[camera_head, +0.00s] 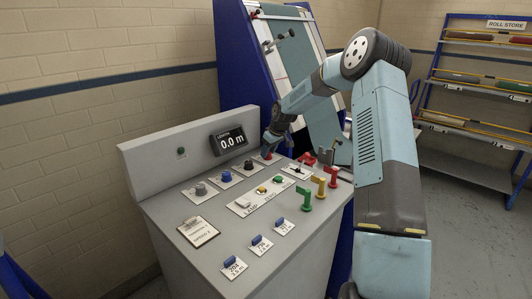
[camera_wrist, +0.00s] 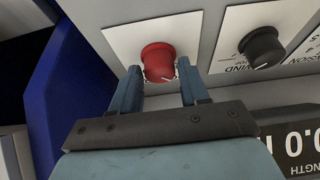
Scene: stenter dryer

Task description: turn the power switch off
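A red rotary knob (camera_wrist: 158,62) with a white pointer mark sits on a white plate in the wrist view. The mark points toward the lower right of that picture. In the head view the red knob (camera_head: 266,157) is at the back of the console, partly hidden by my gripper (camera_head: 270,143). My gripper (camera_wrist: 160,78) is open, with one fingertip on each side of the knob and narrow gaps showing. I cannot read a power label on any control, so I cannot confirm that this knob is the power switch.
A black knob (camera_wrist: 262,46) is beside the red one. The length display (camera_head: 229,140) reads 0.0 m. The console (camera_head: 171,206) also carries blue and grey knobs, buttons, red, yellow and green levers, and a clipboard (camera_head: 198,231). A roll rack (camera_head: 468,130) stands at right.

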